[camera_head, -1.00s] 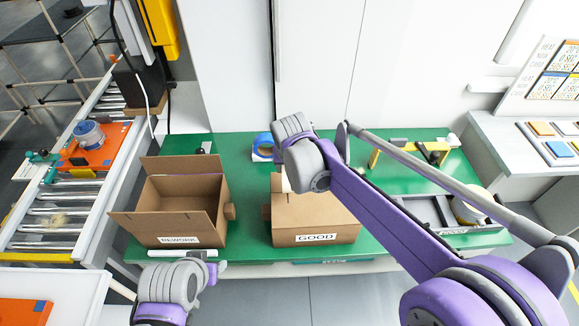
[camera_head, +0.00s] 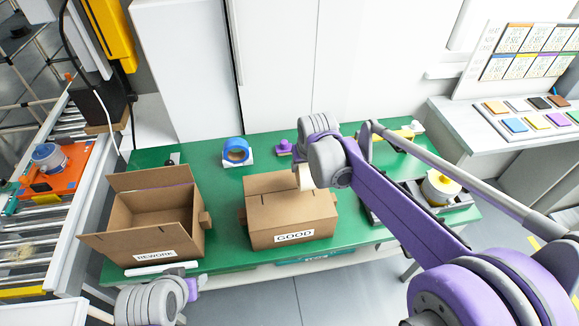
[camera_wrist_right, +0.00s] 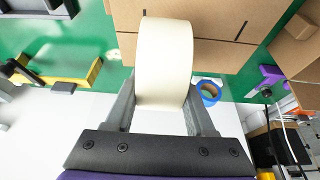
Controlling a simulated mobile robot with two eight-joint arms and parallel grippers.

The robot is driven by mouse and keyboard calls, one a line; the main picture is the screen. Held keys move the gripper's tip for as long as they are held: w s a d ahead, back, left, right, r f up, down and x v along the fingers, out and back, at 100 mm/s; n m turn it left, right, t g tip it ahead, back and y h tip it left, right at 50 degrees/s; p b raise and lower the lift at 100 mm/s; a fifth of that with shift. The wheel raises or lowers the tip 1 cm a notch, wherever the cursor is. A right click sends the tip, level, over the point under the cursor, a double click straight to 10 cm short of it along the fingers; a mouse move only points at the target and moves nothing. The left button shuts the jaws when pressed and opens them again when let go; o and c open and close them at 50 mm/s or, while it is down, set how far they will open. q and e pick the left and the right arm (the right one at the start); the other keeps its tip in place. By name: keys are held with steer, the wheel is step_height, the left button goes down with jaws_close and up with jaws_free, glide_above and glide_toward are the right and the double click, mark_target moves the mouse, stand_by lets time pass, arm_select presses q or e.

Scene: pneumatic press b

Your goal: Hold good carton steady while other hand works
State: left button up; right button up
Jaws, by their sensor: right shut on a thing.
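The good carton (camera_head: 293,236), brown with a GOOD label, stands on the green bench with its top flaps looking folded down. It also shows in the right wrist view (camera_wrist_right: 225,50). My right gripper (camera_wrist_right: 163,105) is shut on a cream roll (camera_wrist_right: 165,60), one finger on each side. In the head view the roll (camera_head: 305,178) is over or beside the carton's upper right edge; whether they touch cannot be told. My left arm (camera_head: 150,303) is at the bottom left, in front of the rework carton and apart from the good carton. Its fingers cannot be made out.
The open rework carton (camera_head: 155,254) stands left of the good carton. A blue tape roll (camera_head: 236,150) and a small purple thing (camera_head: 284,147) are behind. A grey tray with a yellowish roll (camera_head: 440,187) lies right. The roller conveyor (camera_head: 37,240) is at the far left.

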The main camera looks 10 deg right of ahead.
steer(key=shift+d, duration=1.05)
arm_select(q)
steer(key=shift+w+r, duration=0.1)
steer(key=shift+r, duration=0.1)
arm_select(e)
steer(key=a, duration=1.4)
steer(key=shift+s+a+r, duration=0.15)
steer(key=shift+s+r, duration=0.15)
steer(key=shift+r, duration=0.15)
arm_select(q)
steer(key=r, duration=0.1)
steer(key=w+r+p, duration=0.1)
steer(key=r+p, duration=0.1)
steer(key=shift+w+r, duration=0.1)
steer(key=shift+w, duration=0.25)
arm_select(e)
steer(key=d+r, duration=0.2)
steer(key=d, duration=0.5)
steer(key=d+r, duration=0.3)
steer(key=d, duration=0.5)
